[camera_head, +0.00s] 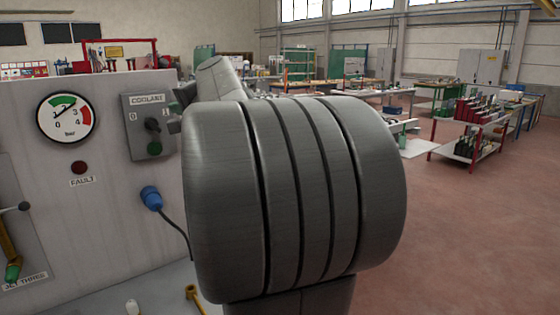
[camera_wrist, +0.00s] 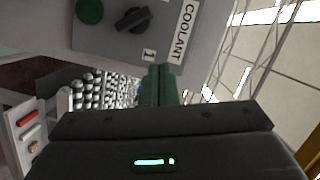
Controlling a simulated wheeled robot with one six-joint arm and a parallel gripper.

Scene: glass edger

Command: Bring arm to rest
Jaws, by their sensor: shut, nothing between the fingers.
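My gripper (camera_wrist: 160,72) shows in the wrist view with its two fingers together and nothing between them. Its fingertips are close to the lower edge of the grey coolant panel (camera_wrist: 100,40); I cannot tell whether they touch it. The panel carries a black rotary switch (camera_wrist: 132,19) and a green button (camera_wrist: 89,11). In the head view, my large grey arm link fills the middle and hides most of the gripper. The coolant panel (camera_head: 133,103) is just left of the arm there, with its switch partly in shadow.
The machine front (camera_head: 110,240) has a pressure gauge (camera_head: 66,117) with its needle in the green, a dark red fault lamp (camera_head: 79,167), a blue plug (camera_head: 151,197) with a cable, and a lever (camera_head: 10,250). Racks (camera_head: 470,135) stand far right. Open red floor (camera_head: 470,230) lies right.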

